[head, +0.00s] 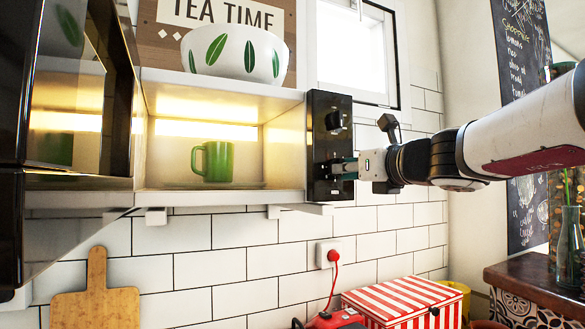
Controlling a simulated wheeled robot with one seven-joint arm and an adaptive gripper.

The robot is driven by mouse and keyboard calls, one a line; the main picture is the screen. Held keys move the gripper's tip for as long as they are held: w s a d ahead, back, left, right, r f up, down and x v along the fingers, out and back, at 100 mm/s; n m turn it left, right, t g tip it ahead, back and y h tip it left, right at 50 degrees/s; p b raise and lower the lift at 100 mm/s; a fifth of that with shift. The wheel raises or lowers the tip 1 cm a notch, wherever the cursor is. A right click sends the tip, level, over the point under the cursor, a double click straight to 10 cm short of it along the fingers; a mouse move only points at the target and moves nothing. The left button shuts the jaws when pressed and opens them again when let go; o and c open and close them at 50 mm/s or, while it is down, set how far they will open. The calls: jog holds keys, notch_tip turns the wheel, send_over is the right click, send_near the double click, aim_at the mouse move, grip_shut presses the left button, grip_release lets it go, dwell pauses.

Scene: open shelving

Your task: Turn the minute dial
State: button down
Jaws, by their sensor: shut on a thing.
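A black control panel (322,148) forms the right front of a lit microwave-like box. Its upper dial (335,120) is a black round knob in clear view, with nothing touching it. My gripper (338,169) reaches in from the right, level, and its fingers are shut at the lower part of the panel. They close around the lower dial, which is mostly hidden behind the fingers. I cannot read any markings on the panel, so which dial is labelled for minutes does not show.
The box's dark door (70,85) stands open at the left. A green mug (213,161) stands inside the box. A leaf-patterned bowl (235,53) sits on top. Below are a cutting board (96,300), a wall socket (329,254) and a red-striped box (405,302).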

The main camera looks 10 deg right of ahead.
jog(key=shift+a+r, duration=0.1)
jog(key=shift+r, duration=0.2)
jog(key=c, duration=1.2)
grip_release()
jog(key=shift+f, duration=0.1)
jog(key=shift+w+f, duration=0.1)
jog(key=v, duration=1.2)
jog(key=shift+c, duration=0.4)
